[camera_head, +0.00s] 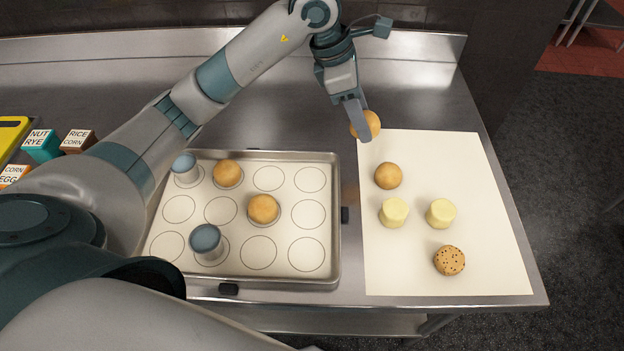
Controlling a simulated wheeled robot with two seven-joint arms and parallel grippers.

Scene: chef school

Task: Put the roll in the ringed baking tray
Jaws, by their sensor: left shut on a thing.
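My left gripper (357,118) is shut on a round golden-brown roll (372,121). The finger partly hides this roll, which shows at the upper left corner of the white sheet; its height is hard to tell. The ringed baking tray (336,240) lies to the left and below it in the view. Two similar rolls sit in the tray, one in the far row (227,173) and one in the middle row (263,209). Another roll (388,176) lies on the white sheet (480,180). My right gripper is not in view.
Labelled boxes (42,146) stand at the far left.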

